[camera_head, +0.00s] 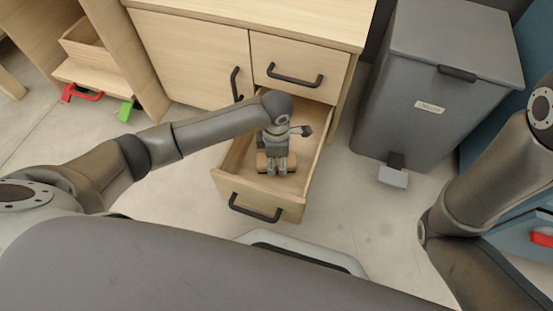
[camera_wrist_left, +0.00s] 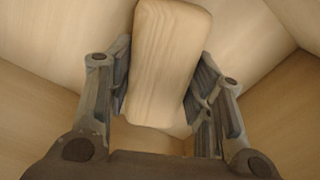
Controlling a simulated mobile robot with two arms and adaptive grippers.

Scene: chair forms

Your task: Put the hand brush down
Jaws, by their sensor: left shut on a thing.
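The hand brush (camera_wrist_left: 165,60) shows in the left wrist view as a pale wooden block between the two fingers of my left gripper (camera_wrist_left: 162,100). Both fingers are closed against its sides. In the head view my left gripper (camera_head: 277,168) points down inside an open drawer (camera_head: 232,183), with the brown brush (camera_head: 262,163) at its fingertips. The drawer walls surround the brush in the wrist view. Whether the brush touches the drawer floor I cannot tell. My right arm shows at the right of the head view, but its gripper is out of view.
The drawer has a black handle (camera_head: 255,208) and sticks out from a wooden cabinet (camera_head: 190,50). A grey pedal bin (camera_head: 440,80) stands to the right. Red (camera_head: 80,93) and green (camera_head: 126,110) handled things lie at the left. Pale floor is clear around the drawer.

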